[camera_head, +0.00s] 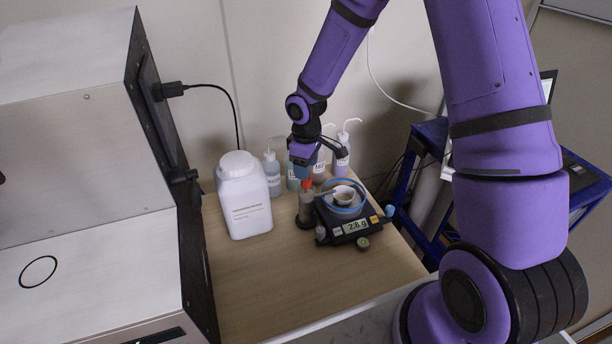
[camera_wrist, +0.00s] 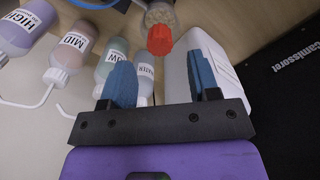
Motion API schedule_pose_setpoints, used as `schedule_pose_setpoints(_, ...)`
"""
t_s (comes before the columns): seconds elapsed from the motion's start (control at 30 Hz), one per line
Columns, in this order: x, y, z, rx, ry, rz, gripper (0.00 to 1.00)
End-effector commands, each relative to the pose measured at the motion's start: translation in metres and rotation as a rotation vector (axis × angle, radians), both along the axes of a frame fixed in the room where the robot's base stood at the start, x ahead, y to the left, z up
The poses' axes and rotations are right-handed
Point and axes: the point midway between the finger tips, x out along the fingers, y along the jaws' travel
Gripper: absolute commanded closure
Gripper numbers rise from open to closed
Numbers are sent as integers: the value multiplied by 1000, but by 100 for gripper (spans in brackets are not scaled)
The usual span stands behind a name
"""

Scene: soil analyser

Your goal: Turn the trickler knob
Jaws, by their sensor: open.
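The trickler (camera_head: 306,207) stands upright on a dark base at the left of the scale. Its red knob (camera_head: 308,184) is just below my gripper (camera_head: 303,170). In the wrist view the red knob (camera_wrist: 160,39) lies in line with the gap between the blue fingers of my gripper (camera_wrist: 162,80), a little beyond their tips. The fingers are apart with nothing between them. The clear trickler body (camera_wrist: 158,14) with grains inside is partly cut off there. The black scale (camera_head: 348,229) reads 2.8 g and bears a small cup (camera_head: 344,193).
A large white jar (camera_head: 243,196) stands close left of the trickler. Several wash bottles (camera_head: 342,158) stand behind. A small round greenish item (camera_head: 363,243) lies in front of the scale. The wooden table's (camera_head: 270,285) front is clear. A large machine (camera_head: 80,170) borders the left.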

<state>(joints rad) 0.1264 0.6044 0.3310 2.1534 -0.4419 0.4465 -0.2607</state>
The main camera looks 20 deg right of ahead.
Motion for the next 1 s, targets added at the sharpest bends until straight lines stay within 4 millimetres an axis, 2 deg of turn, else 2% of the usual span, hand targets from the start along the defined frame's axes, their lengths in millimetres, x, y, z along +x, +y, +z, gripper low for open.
schedule_pose_setpoints(0.1, 1, -1, 24, -1, -4, -2, 44)
schedule_pose_setpoints(0.33, 0, 0, 52, 0, -1, 0, 44)
schedule_pose_setpoints(1.0, -1, -1, 64, -5, -6, -7, 44)
